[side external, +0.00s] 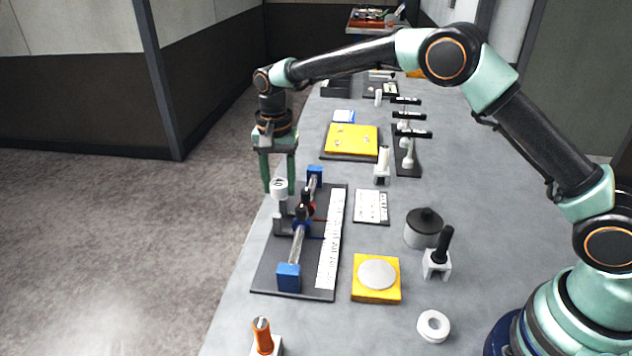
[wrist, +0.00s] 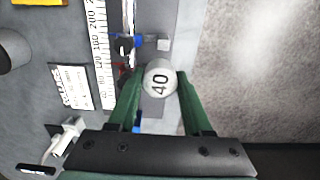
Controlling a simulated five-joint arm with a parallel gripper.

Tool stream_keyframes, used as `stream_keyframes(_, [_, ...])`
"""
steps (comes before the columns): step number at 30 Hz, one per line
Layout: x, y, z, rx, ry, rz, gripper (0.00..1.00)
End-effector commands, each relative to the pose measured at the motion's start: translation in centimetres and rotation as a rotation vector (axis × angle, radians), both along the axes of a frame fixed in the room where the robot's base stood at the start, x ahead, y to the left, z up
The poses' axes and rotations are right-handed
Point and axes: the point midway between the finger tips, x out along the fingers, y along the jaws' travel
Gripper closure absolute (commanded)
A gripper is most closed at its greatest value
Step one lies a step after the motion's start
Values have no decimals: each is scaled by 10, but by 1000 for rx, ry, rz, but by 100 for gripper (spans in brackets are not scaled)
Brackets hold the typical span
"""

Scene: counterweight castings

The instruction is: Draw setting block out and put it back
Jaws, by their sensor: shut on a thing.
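A white round block marked 40 (wrist: 159,83) sits between my gripper's green fingers in the wrist view. My gripper (side external: 279,190) is shut on it. In the side view the white block (side external: 279,185) is upright above a grey bracket (side external: 283,224) at the left edge of a measuring fixture. The fixture has a dark base plate (side external: 268,276), blue end blocks (side external: 289,278), a metal rod and a white scale (side external: 332,240). A dark knob and red part sit mid-rod. I cannot tell whether the block touches the bracket.
Right of the fixture are a printed card (side external: 371,207), a yellow block with a grey disc (side external: 377,277), a dark-topped cylinder (side external: 424,228), a black-handled tool (side external: 439,254) and a white ring (side external: 433,326). A yellow tray (side external: 351,140) lies behind. An orange-handled tool (side external: 263,336) stands in front.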

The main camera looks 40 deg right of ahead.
Motion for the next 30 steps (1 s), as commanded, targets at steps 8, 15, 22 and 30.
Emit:
stream_keyframes(8, [-11, -11, 1, 1, -1, -1, 100])
stream_keyframes(15, [-21, -20, 1, 0, -1, -1, 100])
stream_keyframes(22, [-30, -28, 1, 0, 0, -1, 100])
stream_keyframes(30, [-41, -38, 1, 0, -1, -2, 100])
